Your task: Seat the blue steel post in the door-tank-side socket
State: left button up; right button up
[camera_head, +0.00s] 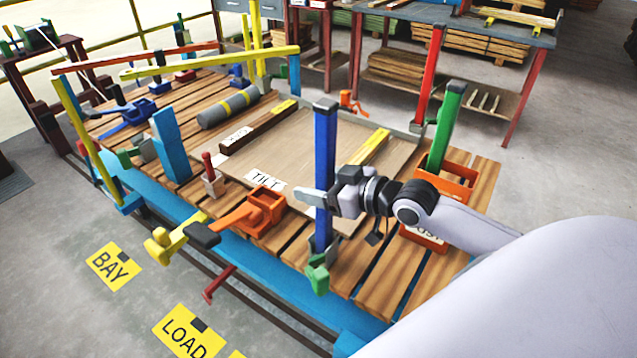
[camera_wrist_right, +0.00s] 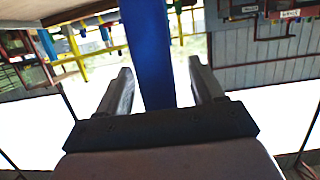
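The blue steel post (camera_head: 325,155) stands about upright near the front edge of the slatted deck, with a dark cap on top. Its foot meets a small grey socket (camera_head: 322,244) just above a green clamp (camera_head: 318,274). I cannot tell how deep the foot sits. My right gripper (camera_head: 318,198) is around the post at mid-height. In the right wrist view the post (camera_wrist_right: 150,55) stands between the two fingers (camera_wrist_right: 160,88), with a gap showing on each side, so the gripper looks open. My left gripper is out of view.
A red post (camera_head: 430,75) rises behind.

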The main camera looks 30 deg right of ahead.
jog(key=shift+f, duration=0.15)
jog(key=shift+s, duration=0.1)
jog(key=shift+s+d, duration=0.15)
jog(key=shift+s, duration=0.1)
jog(key=v, duration=0.6)
jog(key=shift+r, duration=0.3)
jog(key=shift+s, duration=0.15)
